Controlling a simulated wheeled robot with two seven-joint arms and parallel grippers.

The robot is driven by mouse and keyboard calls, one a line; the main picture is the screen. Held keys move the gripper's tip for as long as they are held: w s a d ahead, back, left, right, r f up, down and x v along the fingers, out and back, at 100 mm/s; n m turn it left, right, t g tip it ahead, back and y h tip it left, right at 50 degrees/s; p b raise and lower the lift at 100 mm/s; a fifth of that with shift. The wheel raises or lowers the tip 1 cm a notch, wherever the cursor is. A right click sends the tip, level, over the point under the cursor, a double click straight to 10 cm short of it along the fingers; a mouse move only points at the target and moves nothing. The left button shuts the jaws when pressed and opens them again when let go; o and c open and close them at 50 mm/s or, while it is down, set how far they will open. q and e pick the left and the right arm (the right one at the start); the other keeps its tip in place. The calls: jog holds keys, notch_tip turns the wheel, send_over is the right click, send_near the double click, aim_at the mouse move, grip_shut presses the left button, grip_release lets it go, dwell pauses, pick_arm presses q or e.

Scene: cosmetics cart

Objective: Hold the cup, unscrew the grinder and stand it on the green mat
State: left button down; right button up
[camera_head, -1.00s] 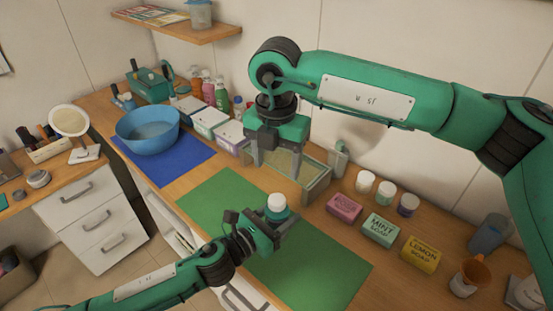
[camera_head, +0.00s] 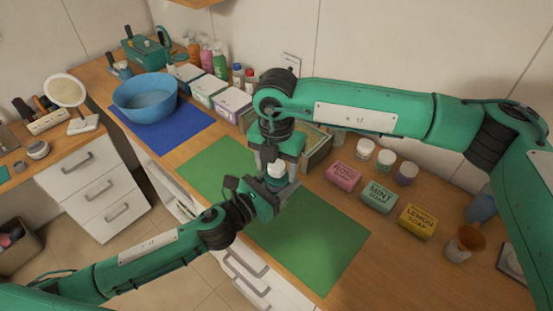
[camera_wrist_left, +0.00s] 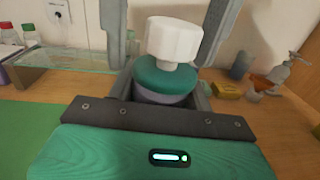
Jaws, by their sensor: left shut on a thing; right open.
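The grinder (camera_head: 277,169) has a white faceted knob on a teal base. It stands upright on top of a lavender cup (camera_wrist_left: 165,97), and both show in the left wrist view, with the grinder (camera_wrist_left: 172,45) above. My left gripper (camera_head: 274,190) is shut on the cup over the green mat (camera_head: 315,245). My right gripper (camera_head: 277,160) points down from above, open, with its fingers on either side of the white knob. In the left wrist view, gaps show between these fingers and the knob. The cup's lower part is hidden.
A blue bowl (camera_head: 146,98) stands on a blue mat (camera_head: 188,143) at the left. Rose, mint and lemon soaps (camera_head: 417,221) and small jars lie to the right. The green mat's front right is clear.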

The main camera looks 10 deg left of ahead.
jog(key=shift+c, duration=0.4)
jog(key=c, duration=0.7)
jog(key=n, duration=0.4)
jog(key=shift+r, duration=0.1)
jog(key=shift+a, duration=0.1)
jog(key=c, duration=0.4)
jog(key=o, duration=1.1)
